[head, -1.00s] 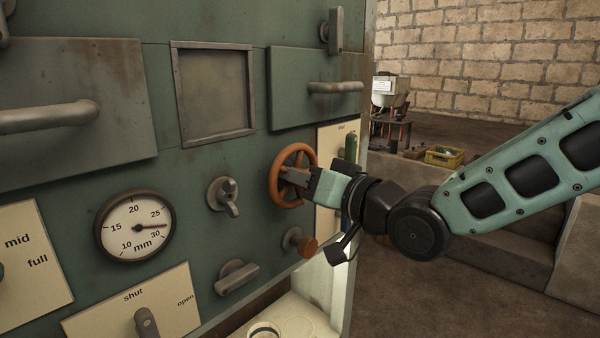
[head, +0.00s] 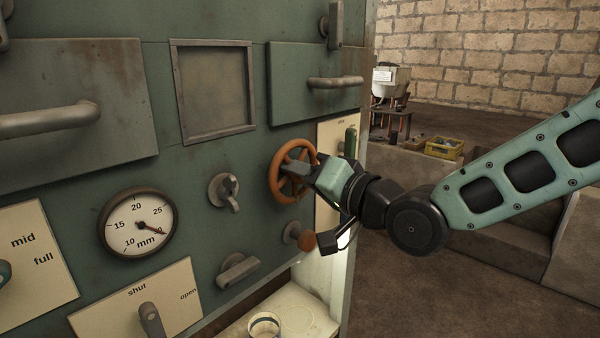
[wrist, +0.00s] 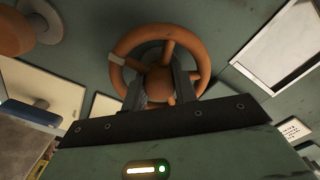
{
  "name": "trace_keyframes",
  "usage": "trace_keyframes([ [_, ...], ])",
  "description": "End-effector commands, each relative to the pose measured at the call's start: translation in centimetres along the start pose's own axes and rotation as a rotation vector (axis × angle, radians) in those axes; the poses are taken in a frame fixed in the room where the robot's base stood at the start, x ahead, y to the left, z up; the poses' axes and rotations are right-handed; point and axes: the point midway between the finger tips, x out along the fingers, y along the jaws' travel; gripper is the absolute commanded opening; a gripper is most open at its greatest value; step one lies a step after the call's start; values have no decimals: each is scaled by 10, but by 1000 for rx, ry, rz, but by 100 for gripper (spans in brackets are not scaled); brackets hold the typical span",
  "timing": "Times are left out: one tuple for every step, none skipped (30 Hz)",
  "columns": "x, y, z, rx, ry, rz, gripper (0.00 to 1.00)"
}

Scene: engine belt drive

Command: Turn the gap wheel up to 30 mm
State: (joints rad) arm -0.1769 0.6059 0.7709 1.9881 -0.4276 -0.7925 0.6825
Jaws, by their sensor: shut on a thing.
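The gap wheel is an orange spoked handwheel (head: 276,186) on the green panel. It also shows in the wrist view (wrist: 128,42), with a pale band on its rim. My gripper (head: 290,171) faces the wheel and is shut on it. In the wrist view its two dark fingers (wrist: 160,82) lie on either side of the hub, inside the rim. The round mm gauge (head: 137,222) reads 10 to 30. Its red needle points to the lower right, across the 30 label, at about 30. The needle covers most of that label.
A grey valve knob (head: 224,190) and an orange-brown knob (head: 304,241) sit close to the wheel. Bar handles (head: 336,83) stick out above. A shut/open lever (head: 151,318) is at the lower left. Open floor lies to the right.

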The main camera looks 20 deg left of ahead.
Motion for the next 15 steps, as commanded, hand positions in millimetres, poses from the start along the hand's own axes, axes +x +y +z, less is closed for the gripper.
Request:
trace_keyframes([
  [-1, 2, 3, 3, -6, 4, 5],
  [-1, 2, 3, 3, -6, 4, 5],
  [-1, 2, 3, 3, -6, 4, 5],
  [-1, 2, 3, 3, -6, 4, 34],
  [-1, 2, 3, 3, -6, 4, 37],
  [-1, 2, 2, 2, -5, 4, 37],
  [0, 2, 2, 2, -5, 3, 37],
  [0, 1, 2, 2, -4, 3, 37],
  [0, 1, 2, 1, -4, 3, 37],
  [0, 1, 2, 1, -4, 2, 37],
  [0, 1, 1, 1, -3, 2, 37],
  [0, 1, 1, 1, -3, 2, 37],
  [0, 1, 1, 0, -3, 2, 37],
  [0, 1, 1, 0, -2, 1, 37],
  [0, 1, 1, 0, -2, 1, 37],
])
